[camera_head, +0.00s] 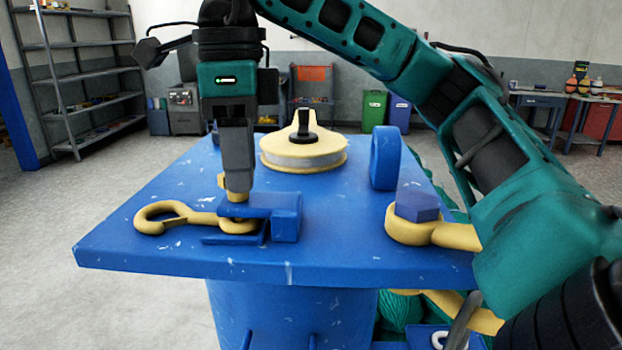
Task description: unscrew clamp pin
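A blue clamp block (285,222) sits at the front left of the blue table top. The yellow clamp pin (237,197) stands upright at the block's left part, with a small yellow end showing left of the fingers. My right gripper (239,182) points straight down over it, and its fingers are shut on the pin's top. The pin's upper part is hidden by the fingers. A yellow hook (165,215) lies to the left, its eye under the clamp at the pin. My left gripper is not in view.
A yellow and grey pulley (303,152) lies behind the gripper. A blue upright ring (385,158) and a yellow ring with a blue hex bolt (417,203) stand at the right. My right arm spans the right side. The table's left part is clear.

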